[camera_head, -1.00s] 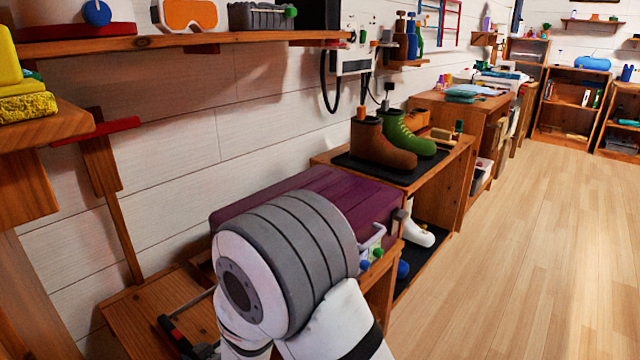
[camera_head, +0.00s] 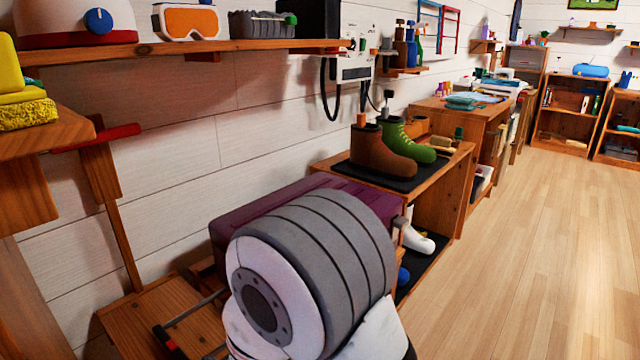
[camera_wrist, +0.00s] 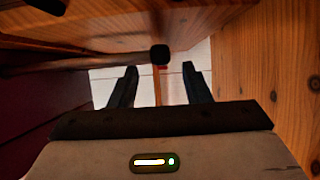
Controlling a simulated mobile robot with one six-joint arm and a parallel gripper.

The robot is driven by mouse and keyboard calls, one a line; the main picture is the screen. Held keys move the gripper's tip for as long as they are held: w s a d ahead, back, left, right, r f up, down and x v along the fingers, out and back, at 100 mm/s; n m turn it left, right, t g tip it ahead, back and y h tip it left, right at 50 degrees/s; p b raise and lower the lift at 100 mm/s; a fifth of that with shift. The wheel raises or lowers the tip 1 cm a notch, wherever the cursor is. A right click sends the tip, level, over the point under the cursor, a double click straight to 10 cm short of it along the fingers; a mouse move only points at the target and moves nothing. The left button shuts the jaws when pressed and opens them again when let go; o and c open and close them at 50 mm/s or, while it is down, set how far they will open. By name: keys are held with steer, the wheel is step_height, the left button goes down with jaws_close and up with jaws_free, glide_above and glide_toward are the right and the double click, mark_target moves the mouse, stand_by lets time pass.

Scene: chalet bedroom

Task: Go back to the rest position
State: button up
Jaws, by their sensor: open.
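My gripper (camera_wrist: 160,88) shows in the wrist view with its two dark fingers spread apart. Nothing is between the fingertips. Wooden surfaces surround it: a panel on the right, a board above and a dark reddish side on the left. A dark round knob or rod end lies beyond, between the fingers. In the head view my arm's grey and white joint fills the lower middle, in front of a purple chest-like box. The gripper itself is hidden in that view.
The purple box (camera_head: 260,215) stands on low wooden furniture by the wall. Brown boot (camera_head: 375,155) and green boot (camera_head: 408,142) stand on a dark mat on the neighbouring bench. A wall shelf (camera_head: 180,48) hangs above left. The wooden floor (camera_head: 510,240) at right is clear.

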steer(key=shift+v, duration=0.95)
